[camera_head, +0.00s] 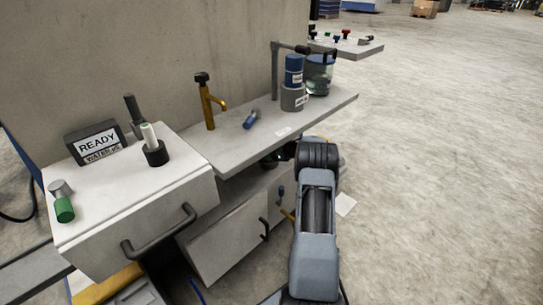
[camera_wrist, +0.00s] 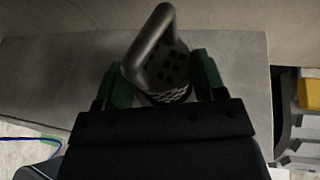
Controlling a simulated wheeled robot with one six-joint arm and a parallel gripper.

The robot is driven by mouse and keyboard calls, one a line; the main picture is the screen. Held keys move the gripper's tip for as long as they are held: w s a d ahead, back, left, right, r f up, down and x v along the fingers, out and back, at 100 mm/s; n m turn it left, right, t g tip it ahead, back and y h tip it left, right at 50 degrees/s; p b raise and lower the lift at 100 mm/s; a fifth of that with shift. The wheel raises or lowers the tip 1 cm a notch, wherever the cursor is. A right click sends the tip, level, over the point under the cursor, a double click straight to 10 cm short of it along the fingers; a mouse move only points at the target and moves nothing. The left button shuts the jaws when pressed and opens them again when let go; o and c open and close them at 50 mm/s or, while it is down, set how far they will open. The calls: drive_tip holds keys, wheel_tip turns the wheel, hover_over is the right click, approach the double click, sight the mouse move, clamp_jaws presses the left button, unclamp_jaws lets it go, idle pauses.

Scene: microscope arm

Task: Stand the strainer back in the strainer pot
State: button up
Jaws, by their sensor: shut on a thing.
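In the wrist view, my gripper (camera_wrist: 163,75) has its two green fingers closed on a grey, perforated piece, apparently the strainer (camera_wrist: 170,63). A thick bent grey bar (camera_wrist: 150,40) crosses over it. The fingers stand on either side of the strainer. Behind them is a flat grey surface; I cannot tell whether the strainer touches it. In the head view, my wrist hides most of the gripper, low beside the bench's front edge. The strainer pot is not certain: a grey cup (camera_head: 293,101) holds a blue cylinder, and a black cup (camera_head: 156,157) holds a white-and-green stick.
A raised white drawer box (camera_head: 140,205) with a READY sign (camera_head: 97,142) stands left. Cabinet handles project below. Open floor lies right.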

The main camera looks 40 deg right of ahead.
drive_tip(key=shift+f, duration=0.95)
drive_tip(key=shift+f+b, duration=0.25)
drive_tip(key=shift+b, duration=0.25)
drive_tip(key=o, duration=1)
drive_tip(key=shift+o, duration=0.2)
